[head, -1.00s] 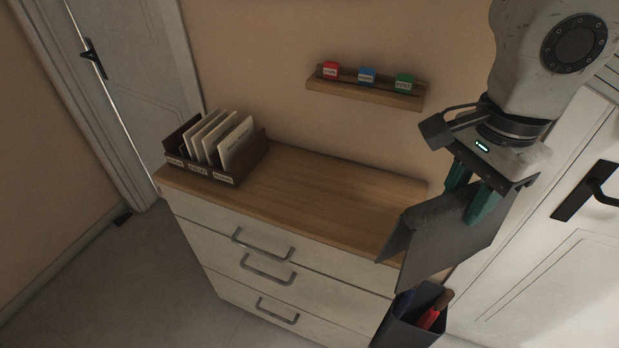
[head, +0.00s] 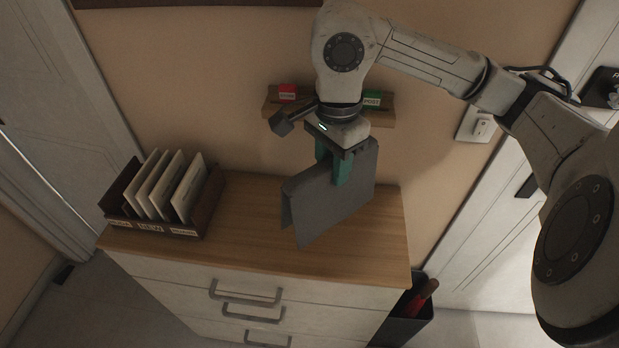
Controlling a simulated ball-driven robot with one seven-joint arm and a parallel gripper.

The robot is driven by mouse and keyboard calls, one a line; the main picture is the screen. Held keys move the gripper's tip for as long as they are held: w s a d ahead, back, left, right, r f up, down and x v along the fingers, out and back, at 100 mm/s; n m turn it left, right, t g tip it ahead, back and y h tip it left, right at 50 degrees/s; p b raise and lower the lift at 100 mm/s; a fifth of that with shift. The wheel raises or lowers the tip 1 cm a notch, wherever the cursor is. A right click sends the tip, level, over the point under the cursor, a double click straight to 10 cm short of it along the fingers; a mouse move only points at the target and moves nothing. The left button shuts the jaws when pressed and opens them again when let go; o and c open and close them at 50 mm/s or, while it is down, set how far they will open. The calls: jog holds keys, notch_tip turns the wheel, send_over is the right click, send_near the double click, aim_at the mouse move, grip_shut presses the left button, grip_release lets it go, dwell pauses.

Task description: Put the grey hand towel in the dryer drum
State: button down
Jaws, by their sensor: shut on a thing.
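My gripper (head: 332,166), with green fingers, is shut on a flat grey piece folded over into an upside-down V, which I take for the grey hand towel (head: 322,206). The grey towel hangs from the fingers in front of the wall, over the right part of the wooden dresser top (head: 250,215). Whether its lower edge touches the dresser top I cannot tell. No dryer drum is in view.
A brown sorter (head: 190,225) with several upright cards stands on the dresser's left end. A wall shelf (head: 388,115) with small labelled blocks is behind my gripper. A dark bin (head: 405,325) stands right of the dresser. Doors flank both sides.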

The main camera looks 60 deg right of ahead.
jog(key=w+f+p, duration=0.3)
jog(key=w+f, duration=0.1)
jog(key=f, duration=0.4)
jog(key=shift+w+d+f, duration=0.15)
jog(key=shift+d+f, duration=0.25)
jog(key=shift+d, duration=0.05)
jog(key=shift+f, duration=0.2)
jog(key=c, duration=0.8)
grip_release()
jog(key=shift+r, duration=0.1)
jog(key=shift+o, duration=0.2)
jog(key=shift+r, duration=0.1)
